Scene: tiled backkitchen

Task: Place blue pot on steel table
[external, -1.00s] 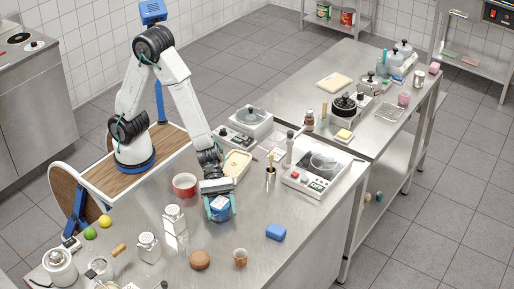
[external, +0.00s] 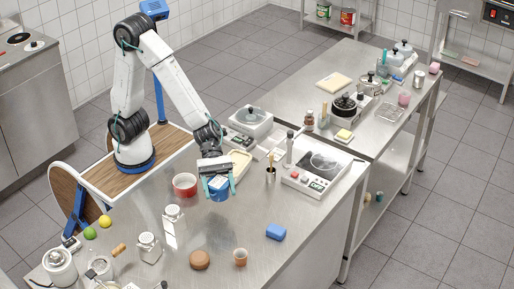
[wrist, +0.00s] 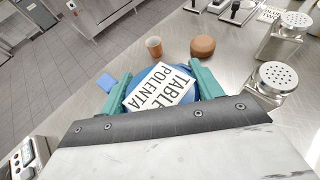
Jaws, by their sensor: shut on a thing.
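The blue pot (external: 218,194) is between the two teal fingers of my gripper (external: 218,187), which is shut on it, over the near steel table (external: 315,215). In the wrist view the blue pot (wrist: 160,87) has a white label reading "TABLE POLENTA" on top, with a teal finger of my gripper (wrist: 162,94) on each side. The pot's underside is hidden, so its gap to the tabletop is hard to tell. A second steel table (external: 290,90) stands beyond, at the upper right.
A red bowl (external: 185,185) is just left of the pot, and a cream tray (external: 238,163) is behind it. A scale (external: 315,170), a blue sponge (external: 276,232), a small cup (external: 240,257) and a brown round object (external: 200,260) stand around. Bare tabletop lies in front of the pot.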

